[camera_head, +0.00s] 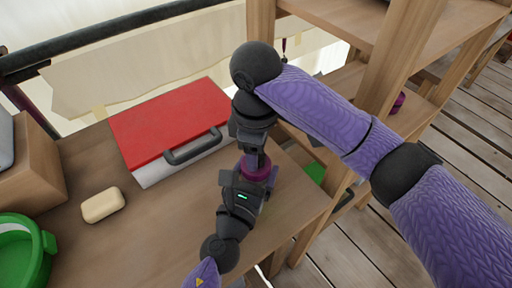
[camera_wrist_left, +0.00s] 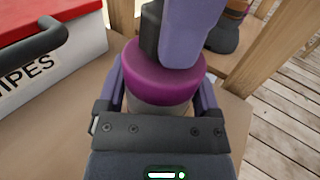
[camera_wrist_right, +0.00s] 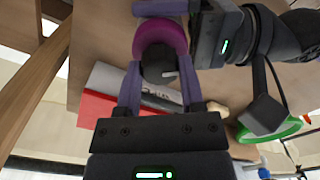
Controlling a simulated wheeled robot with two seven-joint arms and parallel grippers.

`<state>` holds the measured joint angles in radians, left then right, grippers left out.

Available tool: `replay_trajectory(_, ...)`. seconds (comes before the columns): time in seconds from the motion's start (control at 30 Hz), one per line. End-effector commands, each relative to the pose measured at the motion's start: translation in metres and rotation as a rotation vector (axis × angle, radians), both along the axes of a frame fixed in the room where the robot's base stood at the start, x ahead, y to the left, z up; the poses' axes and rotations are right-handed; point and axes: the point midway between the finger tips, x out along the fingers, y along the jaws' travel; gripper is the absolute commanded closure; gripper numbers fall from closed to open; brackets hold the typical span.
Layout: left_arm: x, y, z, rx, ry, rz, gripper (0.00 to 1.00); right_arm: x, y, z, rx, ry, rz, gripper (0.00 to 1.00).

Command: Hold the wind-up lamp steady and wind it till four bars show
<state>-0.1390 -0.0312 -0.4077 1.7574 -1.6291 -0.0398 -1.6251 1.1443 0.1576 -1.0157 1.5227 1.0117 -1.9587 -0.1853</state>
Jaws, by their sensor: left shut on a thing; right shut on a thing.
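The wind-up lamp has a magenta top (camera_head: 258,172) and stands upright near the table's front edge. In the left wrist view its magenta cap (camera_wrist_left: 155,82) sits above a pale body. My left gripper (camera_head: 250,182) is shut around that body from the near side. My right gripper (camera_head: 254,152) comes down from above and is shut on the dark winding knob (camera_wrist_right: 158,66) on the lamp's top. The magenta part also shows in the right wrist view (camera_wrist_right: 160,36), with a left finger beside it. No charge bars on the lamp can be made out.
A red-lidded wipes box (camera_head: 170,122) stands behind and left of the lamp. A cream soap bar (camera_head: 102,205) and a green round container (camera_head: 22,250) lie further left. A wooden shelf unit (camera_head: 385,75) rises at right. The table between soap and lamp is clear.

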Motion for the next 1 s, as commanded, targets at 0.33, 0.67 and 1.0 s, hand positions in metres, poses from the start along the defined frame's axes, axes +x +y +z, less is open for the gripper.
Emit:
replay_trajectory(0.33, 0.0, 0.0004, -0.0006, 0.001, 0.002, 0.001, 0.87, 0.0004, -0.0002, 0.0005, 0.0, -0.001, -0.01, 1.0)
replay_trajectory(0.67, -0.0001, 0.0004, -0.0005, 0.0, 0.001, 0.001, 0.87, 0.0003, -0.0001, 0.0003, 0.0, -0.001, -0.009, 0.14)
replay_trajectory(1.0, -0.0002, 0.0002, -0.0004, 0.0, 0.001, 0.0, 0.87, 0.0001, -0.0002, 0.0001, -0.001, 0.0, 0.077, 0.14)
